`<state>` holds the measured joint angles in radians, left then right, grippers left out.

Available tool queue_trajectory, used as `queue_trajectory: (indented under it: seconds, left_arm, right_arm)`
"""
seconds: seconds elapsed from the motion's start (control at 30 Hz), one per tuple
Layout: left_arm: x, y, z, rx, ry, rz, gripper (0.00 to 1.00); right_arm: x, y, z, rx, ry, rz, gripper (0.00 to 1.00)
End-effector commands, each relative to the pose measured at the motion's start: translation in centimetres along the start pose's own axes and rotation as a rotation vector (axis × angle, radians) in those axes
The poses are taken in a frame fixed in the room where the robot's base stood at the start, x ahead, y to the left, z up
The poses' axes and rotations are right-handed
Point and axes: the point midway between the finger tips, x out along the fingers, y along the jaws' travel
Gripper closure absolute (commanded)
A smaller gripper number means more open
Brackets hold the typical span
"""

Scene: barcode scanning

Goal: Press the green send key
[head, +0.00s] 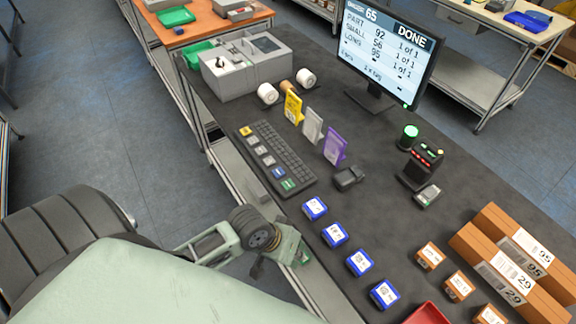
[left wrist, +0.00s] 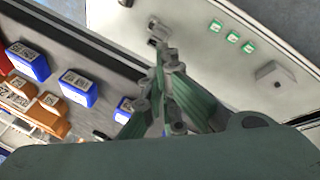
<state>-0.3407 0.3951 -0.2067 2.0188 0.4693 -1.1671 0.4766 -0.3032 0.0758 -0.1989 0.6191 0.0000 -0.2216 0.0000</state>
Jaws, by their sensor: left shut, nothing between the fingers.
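The green send key (head: 288,184) is at the near end of the dark keyboard (head: 291,153), beside a blue key (head: 278,172). The keyboard lies near the left edge of the table. My left gripper (head: 300,258) is at the table's left edge, below the keyboard in the head view and apart from the green key. Its fingers are shut and empty in the left wrist view (left wrist: 162,60). The green key cannot be made out in the left wrist view. My right gripper is not in view.
Several blue boxes (head: 334,234) stand right of my left gripper. A monitor (head: 390,45) reading DONE stands at the back. Yellow, white and purple cards (head: 335,146) stand beside the keyboard. A small dark device (head: 349,178) lies near its end. Long brown boxes (head: 497,263) lie at right.

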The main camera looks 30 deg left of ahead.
Motion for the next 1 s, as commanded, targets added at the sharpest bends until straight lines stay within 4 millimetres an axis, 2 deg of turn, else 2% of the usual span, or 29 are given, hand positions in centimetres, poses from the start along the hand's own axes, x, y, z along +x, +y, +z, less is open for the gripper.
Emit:
queue_trajectory:
  seconds: [0.03, 0.1, 0.27, 0.37, 0.43, 0.6, 0.7, 0.83, 1.0]
  left_arm:
    - [-1.1, 0.6, -0.6, -0.009, 0.001, 0.013, 1.0]
    - [-0.8, 0.3, -1.8, -0.095, -0.005, 0.048, 1.0]
    - [-1.7, 0.0, -4.9, -0.316, -0.026, 0.127, 1.0]
    - [-2.9, -0.7, -7.8, -0.504, -0.043, 0.175, 1.0]
    - [-4.2, -1.4, -10.4, -0.666, -0.053, 0.211, 1.0]
    - [-8.4, -3.7, -17.3, -1.089, -0.069, 0.299, 1.0]
    - [-10.2, -4.6, -19.8, -1.248, -0.073, 0.337, 1.0]
    - [-11.5, -5.2, -21.5, -1.353, -0.075, 0.365, 1.0]
    - [-11.8, -5.2, -21.8, -1.378, -0.078, 0.373, 1.0]
  right_arm:
    - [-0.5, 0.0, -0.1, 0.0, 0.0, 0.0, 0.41]
    - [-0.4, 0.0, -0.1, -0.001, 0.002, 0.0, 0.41]
    - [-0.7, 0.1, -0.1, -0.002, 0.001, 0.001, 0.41]
    - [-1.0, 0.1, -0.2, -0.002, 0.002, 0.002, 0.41]
    - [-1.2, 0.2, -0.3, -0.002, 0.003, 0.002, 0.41]
    - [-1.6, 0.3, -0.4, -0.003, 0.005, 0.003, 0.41]
    - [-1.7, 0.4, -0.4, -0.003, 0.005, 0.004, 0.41]
    - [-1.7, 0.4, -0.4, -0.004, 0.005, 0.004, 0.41]
    - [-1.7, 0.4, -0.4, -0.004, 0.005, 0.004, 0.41]
